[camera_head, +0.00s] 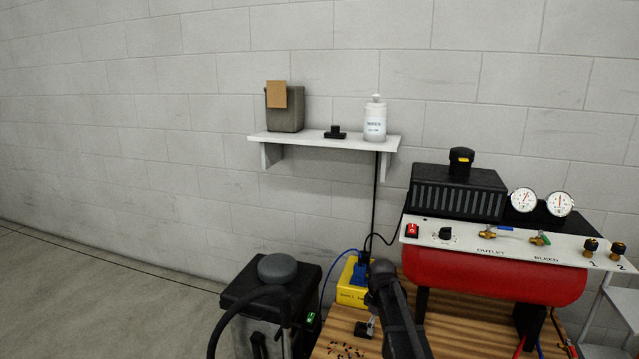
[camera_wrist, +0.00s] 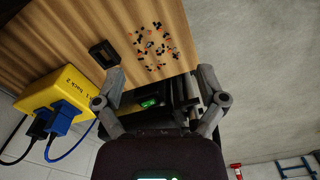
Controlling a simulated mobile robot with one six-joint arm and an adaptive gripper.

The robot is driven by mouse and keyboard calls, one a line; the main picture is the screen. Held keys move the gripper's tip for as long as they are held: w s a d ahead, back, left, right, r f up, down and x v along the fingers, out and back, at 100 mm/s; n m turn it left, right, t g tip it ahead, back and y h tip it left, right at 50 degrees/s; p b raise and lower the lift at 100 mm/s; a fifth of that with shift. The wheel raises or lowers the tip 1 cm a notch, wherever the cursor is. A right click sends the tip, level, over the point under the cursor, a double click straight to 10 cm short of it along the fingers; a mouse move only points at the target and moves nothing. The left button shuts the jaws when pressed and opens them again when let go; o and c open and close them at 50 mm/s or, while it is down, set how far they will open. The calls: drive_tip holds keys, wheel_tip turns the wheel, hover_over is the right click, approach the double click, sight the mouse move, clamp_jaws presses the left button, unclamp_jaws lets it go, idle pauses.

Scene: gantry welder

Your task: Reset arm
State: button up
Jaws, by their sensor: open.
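My gripper (camera_wrist: 163,98) is open in the wrist view, its two fingers spread wide with nothing between them. It is over the edge of the wooden bench (camera_wrist: 75,30), with a dark machine with a small green-lit switch (camera_wrist: 150,103) behind the fingers. In the head view my dark arm (camera_head: 393,305) reaches over the bench at the bottom centre. The fingertips are hard to make out there. A small black square piece (camera_wrist: 104,53) lies on the bench near the left finger.
A yellow power box (camera_head: 354,284) with plugged cables stands on the bench. The red compressor (camera_head: 490,277) with gauges is at the right. A black-topped machine (camera_head: 270,285) stands left of the bench. A wall shelf (camera_head: 325,143) holds a bottle (camera_head: 375,122). Small debris (camera_wrist: 155,45) is scattered on the bench.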

drive_tip(key=s+f+m+b, duration=0.3)
drive_tip(key=s+m, duration=0.2)
drive_tip(key=s, duration=0.6)
drive_tip(key=s+f+m+b, duration=0.3)
drive_tip(key=s+m, duration=0.2)
drive_tip(key=s, duration=0.5)
wheel_tip(320, 180, up, 33)
drive_tip(key=p, duration=3.3)
drive_tip(key=shift+d, duration=0.15)
